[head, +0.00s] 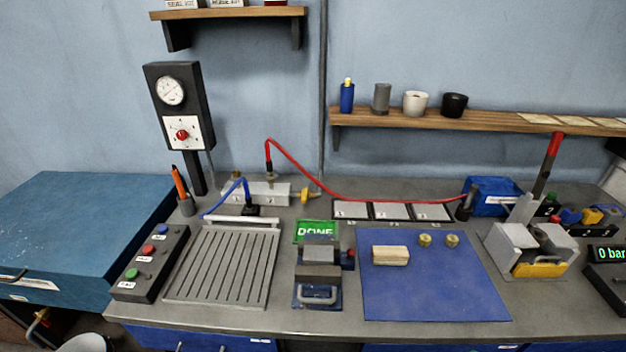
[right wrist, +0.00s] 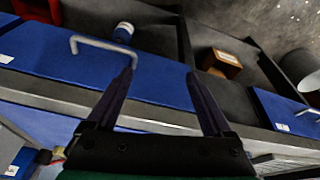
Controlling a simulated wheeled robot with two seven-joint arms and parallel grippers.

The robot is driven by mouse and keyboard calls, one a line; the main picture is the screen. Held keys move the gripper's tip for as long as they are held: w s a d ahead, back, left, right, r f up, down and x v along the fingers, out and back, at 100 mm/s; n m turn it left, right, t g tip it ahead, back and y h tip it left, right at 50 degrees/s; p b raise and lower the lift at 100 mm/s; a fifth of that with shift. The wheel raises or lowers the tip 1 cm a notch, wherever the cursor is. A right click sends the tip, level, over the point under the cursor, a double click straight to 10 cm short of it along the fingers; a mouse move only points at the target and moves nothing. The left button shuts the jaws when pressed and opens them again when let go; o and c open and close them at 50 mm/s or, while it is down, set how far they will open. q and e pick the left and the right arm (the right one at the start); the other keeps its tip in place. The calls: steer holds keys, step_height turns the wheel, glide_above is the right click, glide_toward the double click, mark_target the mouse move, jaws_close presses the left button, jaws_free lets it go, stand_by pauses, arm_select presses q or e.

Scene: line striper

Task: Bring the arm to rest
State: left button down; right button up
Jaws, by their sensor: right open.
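My right gripper (right wrist: 161,72) shows in the right wrist view with its two dark fingers apart and nothing between them. Blue drawer fronts (right wrist: 105,75) and a metal handle (right wrist: 108,45) lie beyond the fingers. Neither arm can be made out in the head view, and my left gripper is not in view. On the bench (head: 250,320) a green sign (head: 315,231) reads "DONE", behind a small grey vise-like device (head: 319,268). A display (head: 607,254) at the right reads "0 bar".
A blue mat (head: 430,290) holds a pale block (head: 390,255) and two brass pieces. A grooved plate (head: 222,265), a button box (head: 150,262) and a red-handled press (head: 530,245) stand on the bench. A red hose (head: 340,190) arches behind. An open compartment holds a box (right wrist: 222,62).

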steer(key=s+f+g+b, duration=0.1)
steer(key=s+f+b, duration=0.15)
steer(key=f, duration=1.05)
steer(key=s+f+b, duration=0.2)
steer(key=s+f, duration=0.1)
steer(key=f, duration=1.1)
steer(key=s+d+f+g+b, duration=0.1)
steer(key=s+d+f+b, duration=0.2)
steer(key=s+f, duration=1)
steer(key=shift+s+f+b, duration=0.25)
steer(key=shift+s+b, duration=0.15)
steer(key=shift+s, duration=0.3)
